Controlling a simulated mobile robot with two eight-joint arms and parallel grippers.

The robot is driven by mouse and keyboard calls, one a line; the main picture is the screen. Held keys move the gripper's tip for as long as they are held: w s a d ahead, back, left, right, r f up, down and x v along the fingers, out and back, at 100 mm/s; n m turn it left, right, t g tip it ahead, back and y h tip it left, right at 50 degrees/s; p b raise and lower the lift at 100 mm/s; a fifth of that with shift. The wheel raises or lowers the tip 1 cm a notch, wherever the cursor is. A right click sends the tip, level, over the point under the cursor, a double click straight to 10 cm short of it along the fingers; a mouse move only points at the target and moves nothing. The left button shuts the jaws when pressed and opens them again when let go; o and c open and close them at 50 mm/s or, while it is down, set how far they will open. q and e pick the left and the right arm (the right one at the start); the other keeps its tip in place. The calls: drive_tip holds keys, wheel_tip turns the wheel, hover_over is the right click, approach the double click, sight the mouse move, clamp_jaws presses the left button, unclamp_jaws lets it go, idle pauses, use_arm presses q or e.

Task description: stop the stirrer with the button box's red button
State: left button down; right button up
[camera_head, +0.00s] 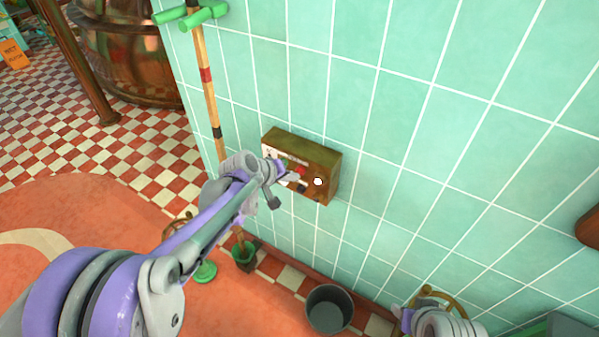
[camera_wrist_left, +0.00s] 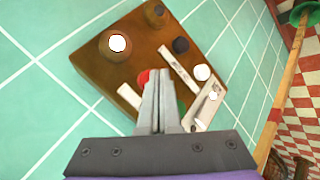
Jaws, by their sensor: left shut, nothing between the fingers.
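The button box (camera_head: 327,160) is a brown box fixed to the green tiled wall. It also shows in the left wrist view (camera_wrist_left: 95,62), with white label strips and several buttons and knobs. The red button (camera_wrist_left: 143,76) is partly hidden behind my left fingertips. A green button (camera_wrist_left: 181,107) is mostly hidden behind the fingers. My left gripper (camera_head: 290,177) is shut and empty, its tips close in front of the box face. They show in the left wrist view (camera_wrist_left: 159,74). I cannot tell whether they touch the red button. The stirrer is not identifiable.
A wooden pole (camera_head: 206,85) with green ends stands against the wall left of the box. A grey bucket (camera_head: 329,310) is on the floor below. A large copper vessel (camera_head: 130,50) stands at the back left. Part of my right arm shows at the bottom right.

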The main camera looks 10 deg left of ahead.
use_arm(q)
drive_tip(key=shift+w+d, duration=0.15)
drive_tip(key=shift+w, duration=0.3)
idle(0.7)
drive_tip(key=shift+s, duration=0.15)
drive_tip(key=shift+s+a, duration=0.3)
drive_tip(key=shift+s, duration=0.4)
drive_tip(key=s, duration=0.1)
drive_tip(key=s+a, duration=0.1)
drive_tip(key=s, duration=0.2)
drive_tip(key=shift+s+a, duration=0.35)
idle(0.7)
